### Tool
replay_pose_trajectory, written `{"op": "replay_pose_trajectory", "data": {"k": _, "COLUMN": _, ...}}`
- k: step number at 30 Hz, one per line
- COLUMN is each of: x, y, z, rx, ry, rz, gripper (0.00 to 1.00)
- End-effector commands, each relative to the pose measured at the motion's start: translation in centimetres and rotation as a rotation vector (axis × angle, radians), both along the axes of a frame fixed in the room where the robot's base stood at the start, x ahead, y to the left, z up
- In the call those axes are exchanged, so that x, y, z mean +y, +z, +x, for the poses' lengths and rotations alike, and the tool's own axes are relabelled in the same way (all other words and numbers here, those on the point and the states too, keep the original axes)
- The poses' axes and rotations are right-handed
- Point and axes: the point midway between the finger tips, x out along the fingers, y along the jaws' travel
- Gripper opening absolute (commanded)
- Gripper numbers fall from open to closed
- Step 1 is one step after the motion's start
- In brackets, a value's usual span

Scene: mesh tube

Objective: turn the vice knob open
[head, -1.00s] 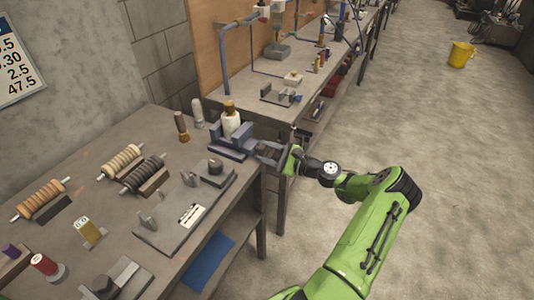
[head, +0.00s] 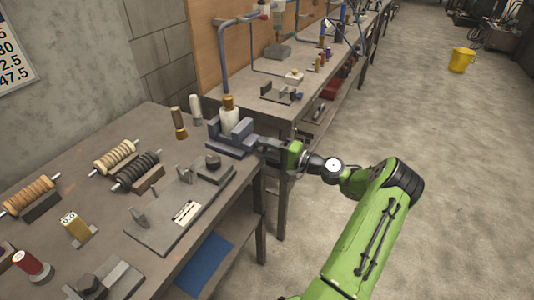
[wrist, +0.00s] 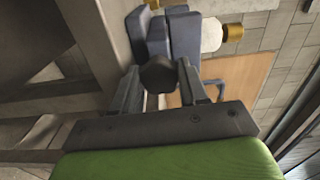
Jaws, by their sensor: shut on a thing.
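The blue-grey vice (head: 233,137) stands at the right edge of the near workbench, and its jaws also show in the wrist view (wrist: 165,38). A white bottle with a brown cap (head: 229,113) stands at the vice. The dark round vice knob (wrist: 158,74) sits between the fingers of my gripper (wrist: 160,85) in the wrist view. My gripper (head: 265,144) reaches the vice from the right, over the bench edge, and is shut on the knob. The head view does not show the knob clearly.
The near workbench (head: 90,210) holds rollers of rings (head: 134,168), a grey fixture plate (head: 165,222) and two small bottles (head: 179,123). A second bench (head: 250,92) stands behind. Open floor (head: 420,130) lies to the right, with a yellow bucket (head: 461,60) far off.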

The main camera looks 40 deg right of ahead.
Motion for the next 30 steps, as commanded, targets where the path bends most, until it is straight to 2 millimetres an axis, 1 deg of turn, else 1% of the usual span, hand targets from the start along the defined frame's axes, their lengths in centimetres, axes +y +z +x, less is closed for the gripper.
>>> {"op": "replay_pose_trajectory", "data": {"k": 1, "x": 0.0, "y": -0.48, "z": -0.03, "rx": -0.011, "ry": 0.001, "rz": -0.043, "gripper": 0.13}}
{"op": "replay_pose_trajectory", "data": {"k": 30, "x": -0.07, "y": -0.39, "z": 0.0, "rx": -0.316, "ry": 0.003, "rz": -0.9, "gripper": 0.13}}
